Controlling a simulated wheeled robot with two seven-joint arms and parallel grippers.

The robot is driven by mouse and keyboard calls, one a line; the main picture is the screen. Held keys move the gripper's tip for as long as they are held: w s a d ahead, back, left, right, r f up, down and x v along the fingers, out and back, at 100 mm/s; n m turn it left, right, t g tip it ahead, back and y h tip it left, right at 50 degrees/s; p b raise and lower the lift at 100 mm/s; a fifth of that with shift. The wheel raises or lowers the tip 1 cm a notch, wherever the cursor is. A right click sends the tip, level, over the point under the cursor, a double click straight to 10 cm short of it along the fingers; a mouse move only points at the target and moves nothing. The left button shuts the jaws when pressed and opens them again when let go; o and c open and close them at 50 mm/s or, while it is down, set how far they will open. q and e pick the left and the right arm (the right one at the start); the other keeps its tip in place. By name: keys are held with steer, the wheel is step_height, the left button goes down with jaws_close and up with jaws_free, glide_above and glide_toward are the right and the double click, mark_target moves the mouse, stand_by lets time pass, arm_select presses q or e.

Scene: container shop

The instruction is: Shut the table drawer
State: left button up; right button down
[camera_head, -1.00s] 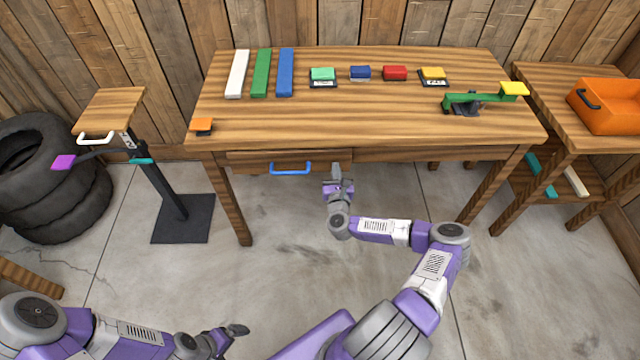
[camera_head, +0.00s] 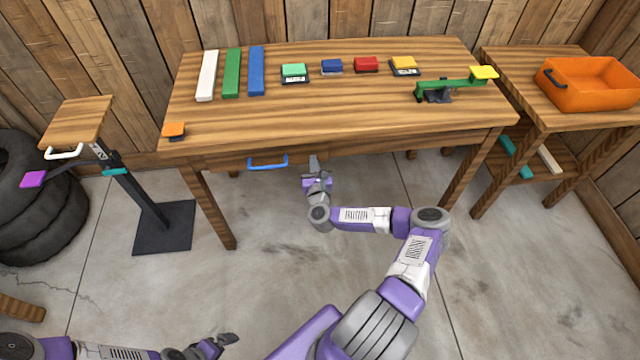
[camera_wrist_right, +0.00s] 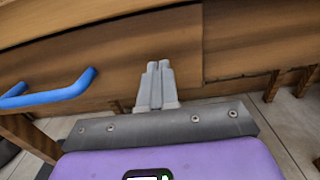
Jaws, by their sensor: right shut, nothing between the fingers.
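The drawer is under the front edge of the wooden table (camera_head: 330,120). Its wooden front (camera_head: 228,164) carries a blue bar handle (camera_head: 267,163). The front looks nearly level with the table's frame; whether a small gap remains I cannot tell. My right gripper (camera_head: 314,165) is shut and empty, near the right end of the drawer front. In the right wrist view its fingertips (camera_wrist_right: 158,68) point at the drawer front (camera_wrist_right: 110,70), close to it; contact is unclear. The handle (camera_wrist_right: 50,95) is to their left. My left gripper (camera_head: 225,341) is low in the head view, away from the table.
Coloured bars, small blocks and a green balance (camera_head: 450,88) are on the tabletop. A small stand (camera_head: 75,125) with a white handle is on the left, beside stacked tyres (camera_head: 30,210). A side table holds an orange bin (camera_head: 590,90). The floor before the table is clear.

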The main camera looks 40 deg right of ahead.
steer(key=p+v, duration=0.2)
steer(key=v, duration=1.1)
steer(key=shift+f, duration=0.1)
steer(key=w+a+f+n+y+p, duration=0.1)
steer(key=w+a+f+n+y, duration=0.15)
steer(key=a+n+y, duration=0.8)
steer(key=s+a+f+n+g+y+p, duration=0.1)
steer(key=s+a+f+n+g+y, duration=0.1)
steer(key=a+n, duration=0.5)
steer(key=s+a+f+n+g+y, duration=0.1)
steer(key=s+a+n+g+y, duration=0.15)
steer(key=a+n, duration=0.45)
steer(key=s+a+n+g+p, duration=0.2)
steer(key=s+a+n+g, duration=0.1)
steer(key=s+n+g, duration=0.7)
steer(key=shift+s+a+n+h, duration=0.2)
steer(key=shift+s+n+h, duration=0.2)
steer(key=shift+s+n, duration=1.85)
steer(key=shift+w+f+n, duration=0.1)
steer(key=shift+w+n, duration=0.3)
